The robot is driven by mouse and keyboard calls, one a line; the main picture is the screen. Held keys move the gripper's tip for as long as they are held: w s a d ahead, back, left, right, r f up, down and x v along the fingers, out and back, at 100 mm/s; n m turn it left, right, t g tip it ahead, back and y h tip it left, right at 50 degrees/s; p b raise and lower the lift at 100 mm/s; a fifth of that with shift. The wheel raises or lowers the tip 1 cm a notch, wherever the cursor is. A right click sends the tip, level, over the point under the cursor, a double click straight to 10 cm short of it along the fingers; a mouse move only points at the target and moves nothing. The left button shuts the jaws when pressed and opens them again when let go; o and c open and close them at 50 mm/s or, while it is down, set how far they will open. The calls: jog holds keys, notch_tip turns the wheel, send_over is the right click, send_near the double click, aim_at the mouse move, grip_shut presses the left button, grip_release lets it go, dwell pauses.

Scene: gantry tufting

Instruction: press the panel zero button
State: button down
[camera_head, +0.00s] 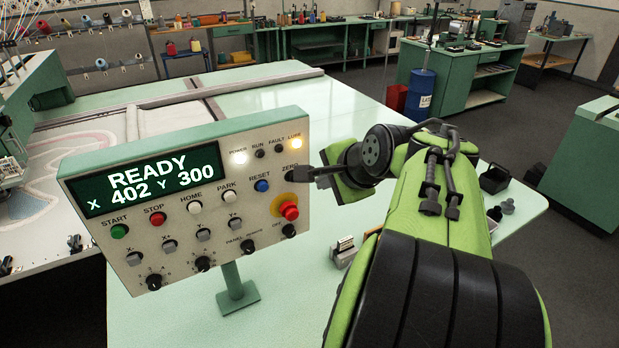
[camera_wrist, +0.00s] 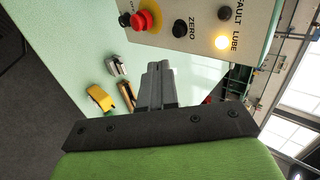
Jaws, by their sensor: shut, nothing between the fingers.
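The control panel (camera_head: 185,232) stands upright on a post, and its display (camera_head: 135,184) reads READY, X 402, Y 300. In the wrist view the black ZERO button (camera_wrist: 180,28) sits beside its label, between the red emergency stop and the lit lube lamp. My gripper (camera_head: 296,175) reaches in from the right, fingers shut and empty, its tips at the ZERO button's place in the head view and covering much of it. In the wrist view the shut fingers (camera_wrist: 158,66) point toward the panel, with the button ahead and slightly right. I cannot tell whether they touch.
The blue RESET button (camera_head: 262,185) is just left of ZERO, and the red emergency stop (camera_head: 289,210) on a yellow ring is just below. The power lamp (camera_head: 240,157) and lube lamp (camera_head: 296,143) are lit. Small tools and a yellow object (camera_wrist: 100,97) lie on the pale green table.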

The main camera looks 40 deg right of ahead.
jog(key=w+r+x, duration=0.2)
jog(key=x, duration=0.9)
jog(key=shift+w+d+f, duration=0.2)
jog(key=shift+d+f, duration=0.05)
